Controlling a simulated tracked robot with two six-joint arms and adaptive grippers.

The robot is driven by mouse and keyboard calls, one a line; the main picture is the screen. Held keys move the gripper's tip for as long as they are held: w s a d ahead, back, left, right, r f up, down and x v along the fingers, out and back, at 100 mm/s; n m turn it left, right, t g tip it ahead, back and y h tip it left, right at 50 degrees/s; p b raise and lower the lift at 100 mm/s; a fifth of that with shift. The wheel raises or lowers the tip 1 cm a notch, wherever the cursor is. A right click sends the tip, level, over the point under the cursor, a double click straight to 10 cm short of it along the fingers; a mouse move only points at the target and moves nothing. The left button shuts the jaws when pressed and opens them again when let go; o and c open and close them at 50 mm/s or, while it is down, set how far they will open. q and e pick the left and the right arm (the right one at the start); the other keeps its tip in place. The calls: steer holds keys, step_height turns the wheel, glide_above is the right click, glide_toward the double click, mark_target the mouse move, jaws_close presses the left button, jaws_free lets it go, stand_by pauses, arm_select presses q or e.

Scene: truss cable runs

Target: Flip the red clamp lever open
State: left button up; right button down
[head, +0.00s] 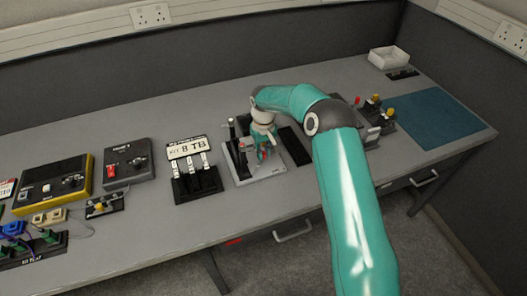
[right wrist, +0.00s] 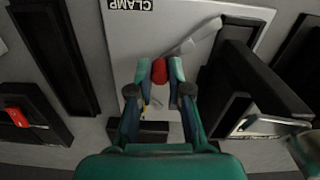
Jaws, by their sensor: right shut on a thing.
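The clamp stands on a pale base plate (head: 270,171) near the middle of the bench; the plate (right wrist: 125,55) also shows in the right wrist view, with a "CLAMP" label at its edge. The red lever grip (right wrist: 160,70) sits between the fingertips of my right gripper (right wrist: 159,72), which is shut on it. A grey metal bar (right wrist: 194,38) of the clamp slants up to the right from near the grip. In the head view my right gripper (head: 262,153) is over the clamp, and its own body hides much of it. My left gripper is not in view.
A dark upright block (right wrist: 238,85) stands right of the grip in the wrist view. Left of the clamp are a black stand (head: 197,183), a grey box (head: 128,163) and a yellow-edged box (head: 53,185). A teal mat (head: 440,130) lies at the right; the front bench strip is clear.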

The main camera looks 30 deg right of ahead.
steer(key=shift+w+n, duration=0.1)
steer(key=shift+n, duration=0.2)
steer(key=n, duration=0.1)
steer(key=b, duration=0.1)
steer(key=n, duration=0.1)
steer(key=shift+w+a+n, duration=0.25)
steer(key=shift+w+n, duration=0.05)
steer(key=n, duration=0.3)
steer(key=a+n+b, duration=0.1)
steer(key=shift+w+n, duration=0.3)
steer(key=shift+w, duration=0.1)
steer(key=shift+a, duration=0.1)
steer(key=c, duration=1.1)
jaws_free()
steer(key=shift+r, duration=0.1)
step_height(320, 180, up, 12)
